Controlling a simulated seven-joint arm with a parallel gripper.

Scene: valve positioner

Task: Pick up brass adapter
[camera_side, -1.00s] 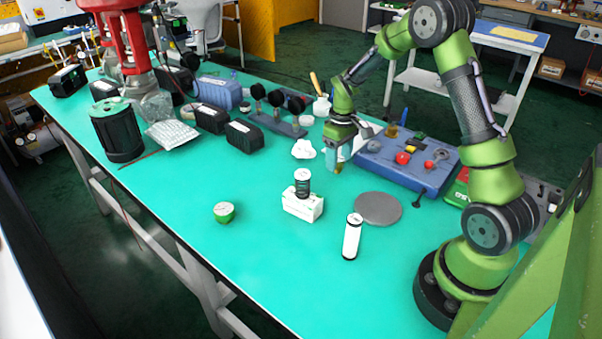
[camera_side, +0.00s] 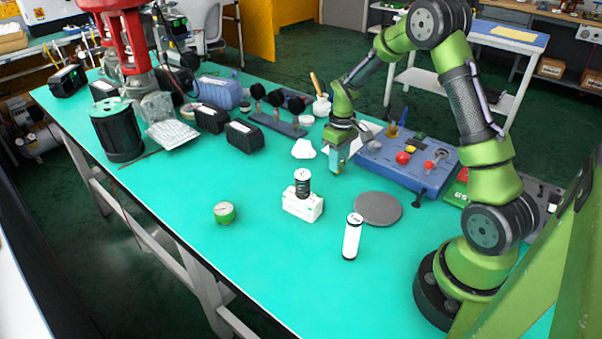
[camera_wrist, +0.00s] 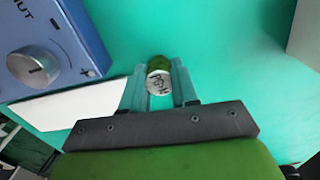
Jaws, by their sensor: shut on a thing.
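In the wrist view, my gripper (camera_wrist: 158,88) is shut on a small round piece (camera_wrist: 159,84). The piece has a pale face with dark lettering and an olive-green side, and it sits between the two grey fingers. I cannot tell from its colour whether it is the brass adapter. In the side view, my gripper (camera_side: 337,165) is pointed down over the turquoise table, close to the left edge of the blue control panel. The piece is too small there to make out clearly.
The blue panel (camera_side: 373,166) with knobs is right of my gripper. A white lump (camera_side: 303,149) lies left of it.

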